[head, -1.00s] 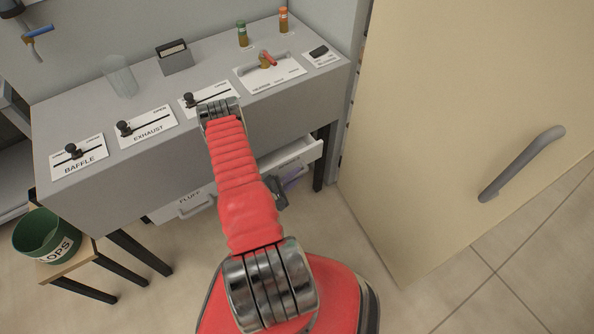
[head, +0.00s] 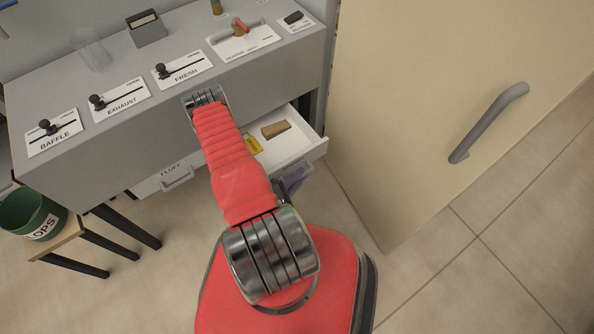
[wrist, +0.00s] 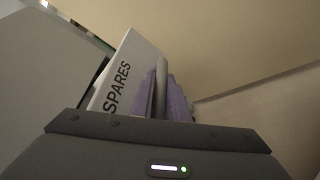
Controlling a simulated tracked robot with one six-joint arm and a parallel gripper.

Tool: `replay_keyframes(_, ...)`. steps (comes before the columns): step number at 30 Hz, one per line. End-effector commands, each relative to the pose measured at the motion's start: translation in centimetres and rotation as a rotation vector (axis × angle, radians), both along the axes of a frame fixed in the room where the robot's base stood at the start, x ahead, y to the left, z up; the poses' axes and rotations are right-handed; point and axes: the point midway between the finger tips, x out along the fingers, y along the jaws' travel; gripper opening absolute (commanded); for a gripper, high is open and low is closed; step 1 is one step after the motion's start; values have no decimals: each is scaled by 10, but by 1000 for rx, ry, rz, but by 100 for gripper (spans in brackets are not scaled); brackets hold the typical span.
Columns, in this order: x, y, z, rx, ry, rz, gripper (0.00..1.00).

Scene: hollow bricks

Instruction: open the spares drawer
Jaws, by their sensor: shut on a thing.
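The spares drawer (head: 292,148) stands part way out under the grey bench, right of the fluff drawer (head: 160,182). Inside it I see a brown block and something yellow. In the wrist view its white front (wrist: 128,68) reads SPARES. My gripper (wrist: 165,95) has purple fingers shut on the drawer's grey bar handle (wrist: 161,80). In the head view my red arm hides most of the gripper; only a bit of purple (head: 295,180) shows at the drawer front.
A beige door with a grey handle (head: 488,122) stands to the right, close to the drawer's right side. A green bucket (head: 32,214) sits on a small stool at the left. Sliders marked BAFFLE, EXHAUST and FRESH (head: 181,69) line the bench top. The tiled floor at right is clear.

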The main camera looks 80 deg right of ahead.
Motion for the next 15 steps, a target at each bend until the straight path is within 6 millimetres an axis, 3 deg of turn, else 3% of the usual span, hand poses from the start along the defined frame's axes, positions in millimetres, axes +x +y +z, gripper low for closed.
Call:
replay_keyframes(10, -4, 1, -1, 0, 2, -12, 0)
replay_keyframes(11, -4, 1, -1, 0, 2, -12, 15)
replay_keyframes(15, -4, 0, 0, 1, 1, -11, 22)
